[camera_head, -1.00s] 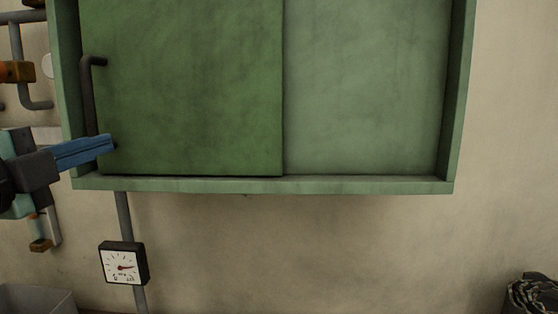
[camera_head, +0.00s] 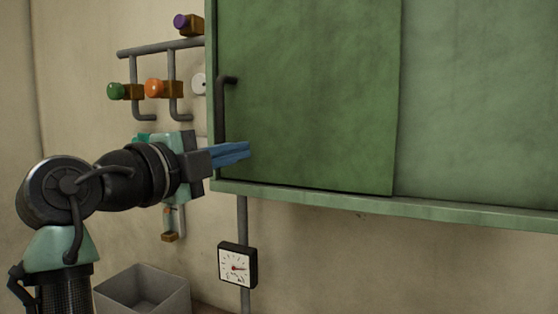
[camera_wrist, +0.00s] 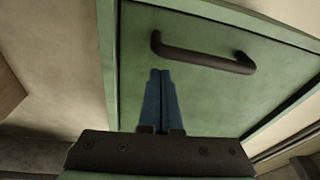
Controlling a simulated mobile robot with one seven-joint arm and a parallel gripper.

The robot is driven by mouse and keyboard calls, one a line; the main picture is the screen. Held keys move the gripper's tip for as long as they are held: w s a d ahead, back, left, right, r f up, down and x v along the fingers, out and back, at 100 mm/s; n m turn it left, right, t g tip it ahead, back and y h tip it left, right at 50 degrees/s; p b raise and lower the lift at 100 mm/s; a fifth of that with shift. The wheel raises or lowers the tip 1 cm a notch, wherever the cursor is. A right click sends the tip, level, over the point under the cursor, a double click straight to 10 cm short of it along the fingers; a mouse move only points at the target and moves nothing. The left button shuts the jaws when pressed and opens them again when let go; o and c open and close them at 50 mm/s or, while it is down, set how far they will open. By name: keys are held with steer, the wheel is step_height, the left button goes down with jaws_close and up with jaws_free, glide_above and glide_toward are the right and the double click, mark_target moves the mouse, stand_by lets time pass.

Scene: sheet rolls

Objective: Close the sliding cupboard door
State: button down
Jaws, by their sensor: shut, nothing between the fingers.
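The green sliding cupboard door (camera_head: 310,95) is at the left end of the green cupboard, covering its left part. The right part is a paler green recessed panel (camera_head: 470,110). A dark bar handle (camera_head: 221,110) stands upright at the door's left edge; it also shows in the wrist view (camera_wrist: 200,56). My gripper (camera_head: 248,150) has blue fingers, shut and empty. In the head view its tips overlap the door's lower left, just right of the handle's lower end. In the wrist view the fingertips (camera_wrist: 160,72) lie close beside the handle; I cannot tell if they touch it.
Pipes with green, orange (camera_head: 155,89) and purple knobs are on the wall left of the cupboard. A square dial gauge (camera_head: 237,265) hangs below it. A grey open bin (camera_head: 145,290) stands at the lower left. The wall below the cupboard's right is clear.

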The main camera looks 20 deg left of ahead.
steer(key=s+b, duration=0.4)
steer(key=s, duration=0.6)
steer(key=w+d+n+t+y, duration=0.2)
steer(key=w+d+n+t, duration=0.2)
steer(key=d+n, duration=0.8)
steer(key=s+d+r+n+t, duration=0.1)
steer(key=s+d+n+t, duration=0.1)
steer(key=s+d, duration=0.3)
steer(key=s+d+r+n+t+y, duration=0.1)
steer(key=s+d+r+n+t, duration=0.1)
steer(key=d, duration=0.6)
steer(key=s+n+t, duration=0.1)
steer(key=s+n, duration=0.1)
steer(key=s, duration=0.1)
steer(key=shift+d+n, duration=0.3)
steer(key=shift+n, duration=0.1)
steer(key=shift+s+r, duration=0.1)
